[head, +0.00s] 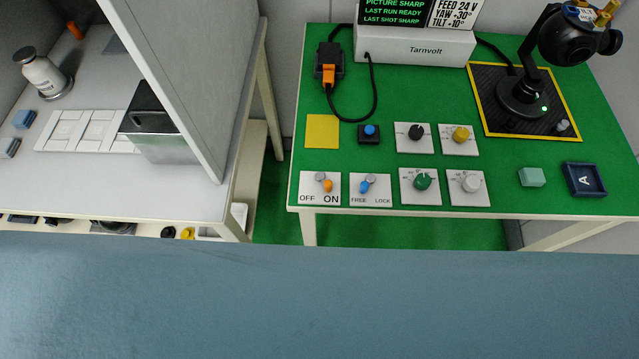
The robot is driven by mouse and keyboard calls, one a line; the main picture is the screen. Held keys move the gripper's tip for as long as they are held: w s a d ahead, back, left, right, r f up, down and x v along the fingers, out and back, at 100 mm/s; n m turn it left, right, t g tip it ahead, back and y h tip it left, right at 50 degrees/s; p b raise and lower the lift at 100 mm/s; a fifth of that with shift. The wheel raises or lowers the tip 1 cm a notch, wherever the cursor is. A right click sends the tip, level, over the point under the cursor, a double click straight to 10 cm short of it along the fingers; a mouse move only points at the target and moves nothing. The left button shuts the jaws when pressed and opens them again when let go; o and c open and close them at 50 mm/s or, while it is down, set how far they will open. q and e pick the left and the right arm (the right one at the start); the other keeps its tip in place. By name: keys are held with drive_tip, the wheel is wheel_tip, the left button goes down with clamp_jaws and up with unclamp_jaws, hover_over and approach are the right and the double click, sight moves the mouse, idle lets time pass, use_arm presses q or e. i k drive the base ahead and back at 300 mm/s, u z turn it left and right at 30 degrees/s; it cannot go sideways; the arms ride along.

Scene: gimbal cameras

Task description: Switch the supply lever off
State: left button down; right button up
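The supply lever (327,184) sits on a white plate (308,198) at the front left corner of the green table. The plate reads OFF at the left and ON at the right. The lever has a grey pivot and an orange knob, and the knob leans right, toward ON. Neither of my grippers shows in the head view.
To the right stands a blue lever (367,184) on a FREE/LOCK plate. Several knob plates, a blue button (370,132) and a yellow square (322,131) lie nearby. A black gimbal camera (530,90) stands at the back right. A grey partition (195,80) rises left of the table.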

sight(326, 185)
drive_tip(key=z, duration=1.35)
drive_tip(key=k, duration=0.75)
drive_tip(key=u, duration=0.75)
drive_tip(key=i, duration=0.5)
